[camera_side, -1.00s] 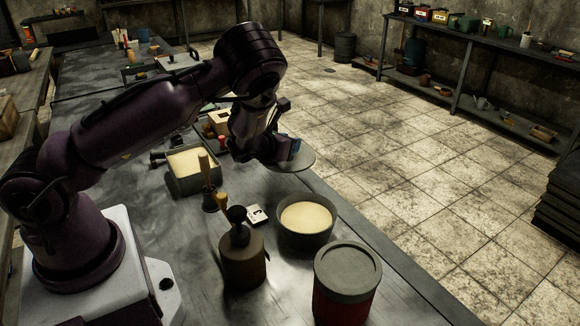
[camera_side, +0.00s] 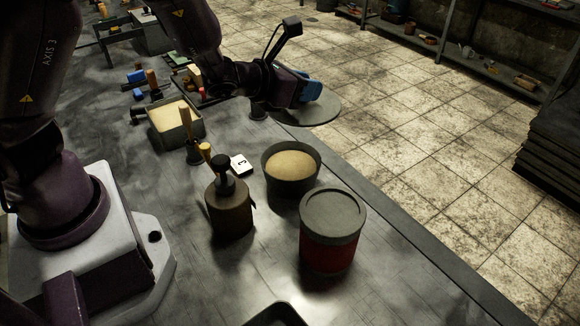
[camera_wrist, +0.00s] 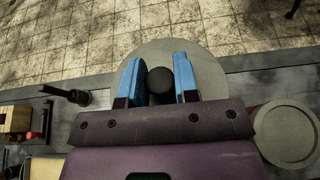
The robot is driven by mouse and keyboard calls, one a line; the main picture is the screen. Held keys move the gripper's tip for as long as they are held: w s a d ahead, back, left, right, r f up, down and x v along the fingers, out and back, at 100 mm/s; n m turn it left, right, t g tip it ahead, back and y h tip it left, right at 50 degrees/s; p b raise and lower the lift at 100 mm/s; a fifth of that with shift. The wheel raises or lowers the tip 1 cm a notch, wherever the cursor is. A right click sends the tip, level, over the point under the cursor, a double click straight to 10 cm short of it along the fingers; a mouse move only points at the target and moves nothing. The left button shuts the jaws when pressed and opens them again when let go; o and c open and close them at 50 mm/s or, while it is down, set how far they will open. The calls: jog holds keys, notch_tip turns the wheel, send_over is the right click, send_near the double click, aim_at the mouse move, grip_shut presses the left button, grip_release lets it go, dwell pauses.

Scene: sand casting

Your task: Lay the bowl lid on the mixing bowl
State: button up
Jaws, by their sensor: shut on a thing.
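The bowl lid (camera_side: 318,112) is a flat grey disc, held roughly level behind the mixing bowl in the side view. My gripper (camera_side: 308,91) has blue finger pads. In the wrist view, the pads of my gripper (camera_wrist: 160,82) stand either side of the dark knob (camera_wrist: 184,74) on the lid (camera_wrist: 212,55); the gripper is shut on it. The mixing bowl (camera_side: 290,190) is dark grey, upright and uncovered, with tan sand inside. The lid is apart from the bowl, beyond it and slightly right.
A red canister (camera_side: 328,252) with a grey top stands right in front of the bowl. The bench edge (camera_side: 395,213) runs along the right.

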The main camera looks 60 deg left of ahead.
jog(key=shift+s+d+f, duration=0.1)
jog(key=shift+d+f, duration=0.25)
jog(key=shift+d, duration=0.25)
jog(key=shift+s+d+f, duration=0.1)
jog(key=shift+d+f, duration=0.2)
jog(key=shift+d, duration=0.3)
jog(key=shift+s+a+f+n+y, duration=0.15)
jog(key=shift+a+f+n+y, duration=0.1)
jog(key=shift+n+y, duration=0.25)
jog(key=shift+s+a+f+n+y, duration=0.15)
jog(key=shift+f+n+y, duration=0.15)
jog(key=shift+y, duration=0.4)
jog(key=n, duration=0.1)
jog(key=a+y, duration=0.1)
jog(key=s+a+n+y, duration=0.1)
jog(key=shift+a+f+n+g, duration=0.15)
jog(key=shift+f+n+g, duration=0.15)
jog(key=shift+g, duration=0.1)
notch_tip(320, 180, down, 8)
jog(key=shift+a+y, duration=0.2)
jog(key=shift+y, duration=0.1)
jog(key=shift+f, duration=0.25)
jog(key=shift+f, duration=0.3)
jog(key=o, duration=1)
jog(key=shift+c, duration=0.2)
